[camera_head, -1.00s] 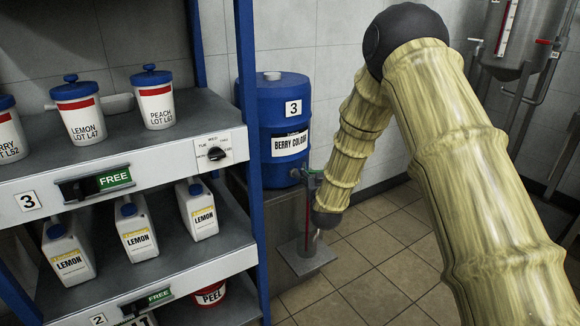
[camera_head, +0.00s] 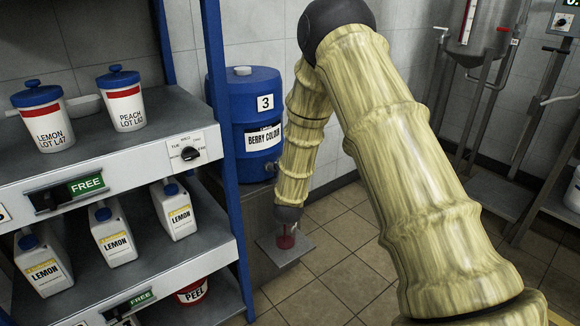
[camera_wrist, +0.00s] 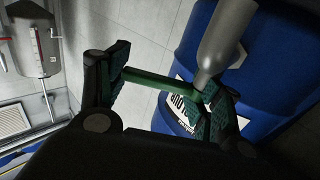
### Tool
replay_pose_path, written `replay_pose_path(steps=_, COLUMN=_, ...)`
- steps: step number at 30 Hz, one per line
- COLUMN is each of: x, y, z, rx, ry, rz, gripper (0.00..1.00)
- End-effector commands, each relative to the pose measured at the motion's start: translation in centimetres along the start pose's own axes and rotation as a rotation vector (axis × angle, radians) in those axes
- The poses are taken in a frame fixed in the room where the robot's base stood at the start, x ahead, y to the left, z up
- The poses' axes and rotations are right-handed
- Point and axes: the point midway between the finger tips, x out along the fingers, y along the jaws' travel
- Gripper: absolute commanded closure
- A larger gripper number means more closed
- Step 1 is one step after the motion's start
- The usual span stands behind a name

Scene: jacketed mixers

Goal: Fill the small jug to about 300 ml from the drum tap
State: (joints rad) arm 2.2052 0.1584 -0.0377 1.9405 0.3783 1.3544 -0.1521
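The blue drum (camera_head: 245,110) is labelled 3 and BERRY COLOUR, and stands beyond the shelf. Its tap (camera_head: 271,167) is small and partly hidden by my arm in the head view. The small jug (camera_head: 286,241) stands on a grey plate (camera_head: 267,248) below; it looks red, its top is hidden by my arm, and its level cannot be read. In the wrist view my gripper (camera_wrist: 160,90) has its fingers wide apart, with a green bar (camera_wrist: 155,82), seemingly the tap lever, spanning between them. A grey cylinder (camera_wrist: 228,40) is beside the right finger, close to the drum.
A shelf (camera_head: 110,160) at the left holds LEMON and PEACH tubs (camera_head: 122,100), white LEMON jugs (camera_head: 113,235) and a PEEL bucket (camera_head: 191,292). Steel mixers (camera_head: 478,30) stand at the back right. Tiled floor (camera_head: 320,270) is clear around the plate.

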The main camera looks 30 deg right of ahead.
Motion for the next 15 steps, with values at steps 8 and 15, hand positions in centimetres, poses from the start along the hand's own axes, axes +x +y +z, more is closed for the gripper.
replay_pose_path(steps=8, x=0.0, y=-0.15, z=-0.02, rx=0.0, ry=0.0, rz=-0.001, gripper=0.12)
replay_pose_path(steps=15, x=-0.2, y=-0.16, z=0.0, rx=-0.001, ry=0.0, rz=-0.002, gripper=0.12)
